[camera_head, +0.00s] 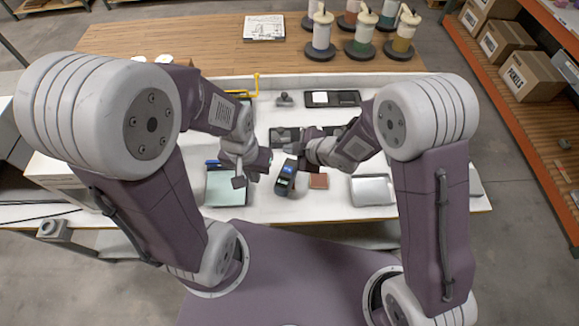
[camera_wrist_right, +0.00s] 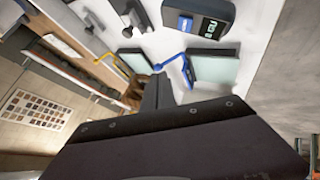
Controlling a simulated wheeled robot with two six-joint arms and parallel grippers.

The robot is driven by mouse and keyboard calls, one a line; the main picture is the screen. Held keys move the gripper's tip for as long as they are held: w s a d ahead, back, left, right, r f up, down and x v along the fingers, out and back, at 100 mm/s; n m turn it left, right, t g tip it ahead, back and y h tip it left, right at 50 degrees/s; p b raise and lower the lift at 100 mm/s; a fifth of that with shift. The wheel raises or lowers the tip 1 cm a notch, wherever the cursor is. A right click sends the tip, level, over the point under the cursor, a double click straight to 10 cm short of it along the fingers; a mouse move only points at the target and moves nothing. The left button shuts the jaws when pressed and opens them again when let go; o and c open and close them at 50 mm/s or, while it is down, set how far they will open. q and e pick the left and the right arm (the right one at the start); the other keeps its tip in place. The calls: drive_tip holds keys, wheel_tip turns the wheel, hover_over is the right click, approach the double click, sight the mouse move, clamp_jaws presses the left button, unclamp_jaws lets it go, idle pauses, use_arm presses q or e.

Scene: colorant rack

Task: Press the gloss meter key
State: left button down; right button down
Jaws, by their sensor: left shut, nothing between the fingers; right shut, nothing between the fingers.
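The gloss meter (camera_head: 285,178) is a dark upright-looking device on the white table, between my two grippers in the head view. It has a bright blue patch and a small display with pale green digits. It also shows at the top of the right wrist view (camera_wrist_right: 206,14). My left gripper (camera_head: 268,163) is shut and empty, just left of the meter. My right gripper (camera_head: 303,160) is shut and empty, close to the meter's upper right. Its closed fingers (camera_wrist_right: 157,88) appear apart from the meter in the right wrist view.
A pale green panel in a dark frame (camera_head: 226,189) lies left of the meter. A brown square (camera_head: 318,181) and a silver tray (camera_head: 372,191) lie to the right. Dark trays and a yellow-handled tool (camera_head: 257,85) lie behind. Colorant canisters (camera_head: 361,46) stand at the back.

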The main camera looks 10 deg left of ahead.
sight(290, 171)
drive_tip(key=shift+w, duration=0.1)
wheel_tip(290, 171, down, 9)
drive_tip(key=b, duration=0.7)
drive_tip(key=shift+b, duration=0.4)
idle(1.4)
drive_tip(key=shift+f+b, duration=0.4)
drive_tip(key=shift+b, duration=0.05)
drive_tip(key=shift+f+b, duration=0.35)
idle(0.4)
drive_tip(key=shift+r+p, duration=0.7)
drive_tip(key=shift+r, duration=0.15)
